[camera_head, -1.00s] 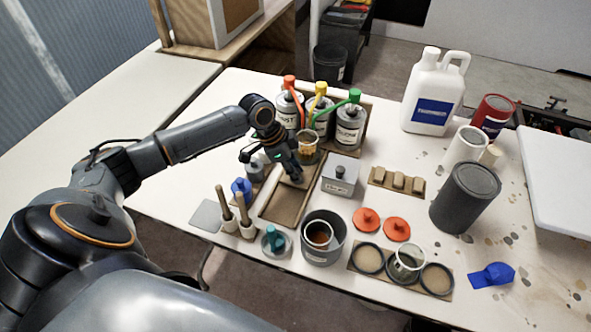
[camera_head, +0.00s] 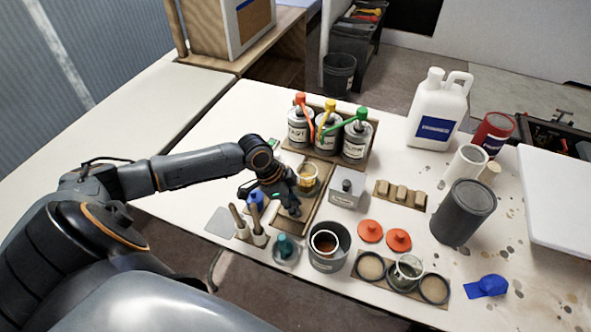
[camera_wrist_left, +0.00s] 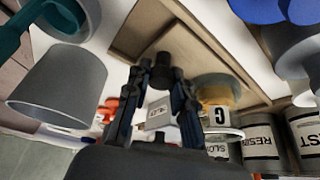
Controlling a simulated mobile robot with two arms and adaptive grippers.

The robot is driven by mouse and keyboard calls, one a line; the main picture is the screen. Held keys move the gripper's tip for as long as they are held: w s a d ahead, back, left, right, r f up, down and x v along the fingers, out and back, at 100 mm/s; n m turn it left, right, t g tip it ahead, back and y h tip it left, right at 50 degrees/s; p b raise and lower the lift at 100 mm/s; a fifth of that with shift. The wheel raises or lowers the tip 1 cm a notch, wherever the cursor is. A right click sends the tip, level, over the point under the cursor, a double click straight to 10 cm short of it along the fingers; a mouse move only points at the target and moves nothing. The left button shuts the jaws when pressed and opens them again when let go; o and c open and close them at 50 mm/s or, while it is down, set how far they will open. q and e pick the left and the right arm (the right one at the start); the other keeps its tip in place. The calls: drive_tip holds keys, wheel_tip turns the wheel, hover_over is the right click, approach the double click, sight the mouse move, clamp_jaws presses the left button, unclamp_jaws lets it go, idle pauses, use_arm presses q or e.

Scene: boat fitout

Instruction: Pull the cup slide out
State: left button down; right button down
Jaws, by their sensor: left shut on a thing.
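The cup slide (camera_wrist_left: 200,62) is a wooden board in a shallow wooden track (camera_head: 316,212) in front of the pump cans. An amber-filled cup (camera_head: 308,179) stands on it; it also shows in the left wrist view (camera_wrist_left: 217,90). My left gripper (camera_head: 293,208) is low over the track, on the near side of the cup. In the left wrist view its fingers (camera_wrist_left: 161,78) are closed around a dark knob (camera_wrist_left: 162,66) on the slide. The gripper hides part of the slide in the head view. My right gripper is not in view.
Pump cans with red, yellow and green tops (camera_head: 327,132) stand behind the track. A grey labelled box (camera_head: 347,188) is close on its right. A grey pot (camera_head: 328,248), teal-knobbed piece (camera_head: 285,248) and brushes (camera_head: 257,225) crowd the near side.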

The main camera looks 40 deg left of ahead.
use_arm(q)
drive_tip(key=c, duration=1.1)
unclamp_jaws()
drive_tip(key=shift+s, duration=0.1)
drive_tip(key=v, duration=1.2)
drive_tip(key=shift+d+f, duration=0.1)
drive_tip(key=shift+d, duration=0.05)
